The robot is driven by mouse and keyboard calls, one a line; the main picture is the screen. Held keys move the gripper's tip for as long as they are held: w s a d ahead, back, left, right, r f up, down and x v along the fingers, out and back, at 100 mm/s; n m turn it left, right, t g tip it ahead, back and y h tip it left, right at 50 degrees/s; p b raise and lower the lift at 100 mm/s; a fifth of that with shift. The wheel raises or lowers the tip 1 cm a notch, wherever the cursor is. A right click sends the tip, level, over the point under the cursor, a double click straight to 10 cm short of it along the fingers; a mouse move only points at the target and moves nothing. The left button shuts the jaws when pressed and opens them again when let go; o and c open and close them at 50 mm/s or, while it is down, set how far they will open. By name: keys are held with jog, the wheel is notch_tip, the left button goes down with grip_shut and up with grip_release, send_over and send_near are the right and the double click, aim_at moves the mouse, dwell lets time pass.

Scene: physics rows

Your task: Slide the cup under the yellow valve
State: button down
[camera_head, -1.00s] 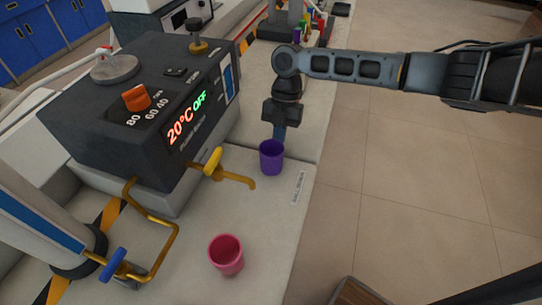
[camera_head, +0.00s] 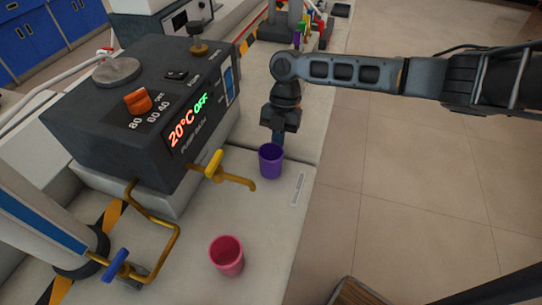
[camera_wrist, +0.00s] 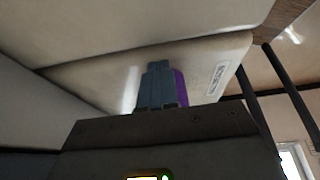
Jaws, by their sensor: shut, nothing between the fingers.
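A purple cup (camera_head: 271,161) stands upright on the pale bench, just to the upper right of the spout's end in the head view. The yellow valve (camera_head: 214,165) sits on a brass tap whose spout (camera_head: 238,182) reaches right over the bench. The cup is beside the spout end, not beneath it. My gripper (camera_head: 278,138) points down at the cup's far side, fingers shut and empty. In the wrist view my shut fingers (camera_wrist: 160,85) hide most of the purple cup (camera_wrist: 181,88). Whether they touch it I cannot tell.
A pink cup (camera_head: 226,255) stands on the bench nearer the camera. A dark heater box (camera_head: 150,110) reads 20°C OFF. A blue valve (camera_head: 115,264) is on a bent pipe at lower left. The bench's right edge is close to the purple cup.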

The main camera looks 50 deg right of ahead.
aim_at(267, 164)
jog(key=shift+s+a+r+p, duration=0.1)
jog(key=shift+s+a+p, duration=0.3)
jog(key=shift+a+p, duration=0.55)
jog(key=shift+s+a+f+p, duration=0.1)
jog(key=shift+s+a+p, duration=0.35)
jog(key=shift+a, duration=0.85)
jog(key=shift+s+a+r+p, duration=0.1)
jog(key=shift+s+a+p, duration=0.3)
jog(key=shift+a+p, duration=0.55)
jog(key=shift+s+a, duration=0.25)
jog(key=shift+a, duration=0.55)
jog(key=shift+s+a, duration=0.3)
jog(key=shift+a, duration=0.45)
jog(key=shift+s+a, duration=0.25)
jog(key=shift+a, duration=0.55)
jog(key=shift+d, duration=0.1)
jog(key=shift+w+d, duration=0.1)
jog(key=shift+w+d+b, duration=0.15)
jog(key=shift+w+d, duration=0.05)
jog(key=shift+d, duration=0.3)
jog(key=shift+w+d+b, duration=0.15)
jog(key=shift+d, duration=0.35)
notch_tip(267, 164, up, 8)
